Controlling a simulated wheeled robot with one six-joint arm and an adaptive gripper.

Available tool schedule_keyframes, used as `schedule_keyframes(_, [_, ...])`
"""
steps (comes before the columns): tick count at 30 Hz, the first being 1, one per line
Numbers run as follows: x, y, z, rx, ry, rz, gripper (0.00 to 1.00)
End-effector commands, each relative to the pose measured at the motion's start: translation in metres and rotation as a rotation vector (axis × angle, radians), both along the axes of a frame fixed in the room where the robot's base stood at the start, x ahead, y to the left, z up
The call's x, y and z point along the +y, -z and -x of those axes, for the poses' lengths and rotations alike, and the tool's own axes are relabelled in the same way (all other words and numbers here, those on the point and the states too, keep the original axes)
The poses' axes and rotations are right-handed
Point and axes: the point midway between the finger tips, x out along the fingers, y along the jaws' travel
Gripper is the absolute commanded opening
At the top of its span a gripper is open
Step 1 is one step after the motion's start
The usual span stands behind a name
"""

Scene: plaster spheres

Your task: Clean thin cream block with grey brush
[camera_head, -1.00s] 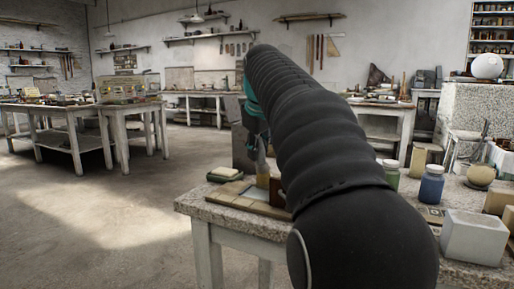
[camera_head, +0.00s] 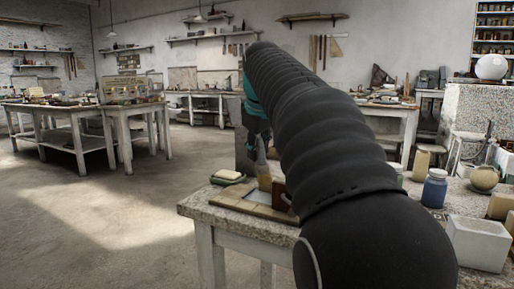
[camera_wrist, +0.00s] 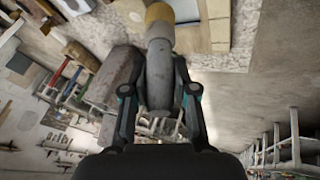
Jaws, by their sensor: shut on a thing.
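My gripper (camera_wrist: 160,100) is shut on the grey brush (camera_wrist: 158,75), gripping its grey handle. The brush's yellow bristles (camera_wrist: 158,13) point away from the gripper, at the top of the wrist view. In the head view the brush (camera_head: 261,160) hangs bristles down, slightly tilted, over the cream-edged flat piece (camera_head: 234,204) at the table's far left corner. I cannot tell whether the bristles touch anything. A thin cream block (camera_head: 229,175) with a dark green underside lies just left of the brush. My arm hides part of this area.
The stone-topped table (camera_head: 205,212) runs to the right. A brown block (camera_head: 280,193) stands beside the brush. Open floor lies left.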

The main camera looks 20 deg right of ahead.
Motion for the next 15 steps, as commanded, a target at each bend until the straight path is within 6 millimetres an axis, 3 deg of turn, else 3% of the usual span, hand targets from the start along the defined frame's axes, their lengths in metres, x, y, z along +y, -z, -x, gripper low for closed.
schedule_keyframes(15, [-0.035, -0.003, -0.027, 0.000, 0.000, 0.000, 0.00])
